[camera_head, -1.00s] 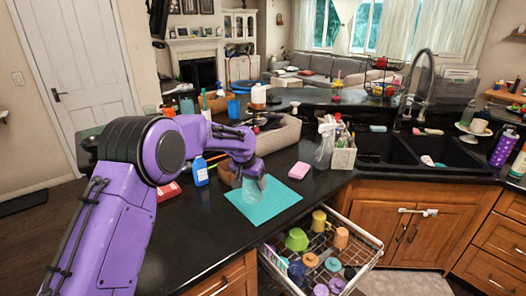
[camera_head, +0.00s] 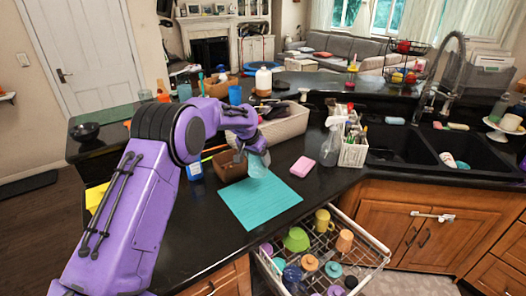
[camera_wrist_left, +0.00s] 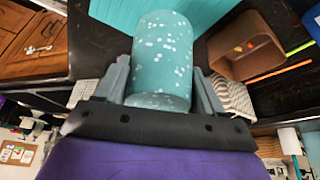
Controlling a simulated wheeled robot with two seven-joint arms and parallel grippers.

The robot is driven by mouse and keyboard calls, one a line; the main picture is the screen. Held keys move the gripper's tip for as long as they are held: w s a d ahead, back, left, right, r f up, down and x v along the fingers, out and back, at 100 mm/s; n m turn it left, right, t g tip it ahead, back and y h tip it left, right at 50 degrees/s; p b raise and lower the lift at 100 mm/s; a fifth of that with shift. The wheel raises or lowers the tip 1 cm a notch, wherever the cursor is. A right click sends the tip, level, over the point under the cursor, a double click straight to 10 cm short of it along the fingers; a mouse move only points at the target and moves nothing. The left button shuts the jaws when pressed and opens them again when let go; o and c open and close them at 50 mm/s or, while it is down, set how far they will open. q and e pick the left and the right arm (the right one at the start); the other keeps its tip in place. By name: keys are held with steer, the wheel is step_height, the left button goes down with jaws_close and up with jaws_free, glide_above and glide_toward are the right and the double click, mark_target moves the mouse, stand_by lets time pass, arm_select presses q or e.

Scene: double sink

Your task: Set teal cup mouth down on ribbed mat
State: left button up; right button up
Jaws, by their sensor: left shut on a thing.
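The teal cup (camera_head: 257,167) with white speckles is held by my left gripper (camera_head: 257,156) at the back edge of the ribbed mat. The left wrist view shows the cup (camera_wrist_left: 162,55) between the two fingers, which press on its sides. The cup's mouth does not show clearly in either view. The flat turquoise ribbed mat (camera_head: 262,207) lies on the black counter, bare in front of the cup. Part of the mat also shows in the left wrist view (camera_wrist_left: 120,12). My right gripper is not in view.
A brown box (camera_head: 228,166) stands left of the cup, with a blue bottle (camera_head: 195,170) beside it. A pink sponge (camera_head: 302,167) lies right of the mat. A rack of colored cups (camera_head: 345,245) is pulled out below the counter. The double sink (camera_head: 455,150) is at right.

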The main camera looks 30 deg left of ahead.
arm_select(q)
steer(key=f+b, duration=0.2)
steer(key=f, duration=0.1)
steer(key=f+b, duration=0.2)
steer(key=f, duration=0.2)
steer(key=w+f+b, duration=0.1)
steer(key=f+b, duration=0.1)
steer(key=f, duration=0.2)
steer(key=shift+f+b, duration=0.2)
steer(key=shift+b, duration=0.1)
steer(key=shift+s+f, duration=0.1)
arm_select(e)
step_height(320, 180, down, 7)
arm_select(q)
steer(key=shift+f, duration=0.1)
steer(key=o, duration=1.1)
steer(key=shift+d, duration=0.1)
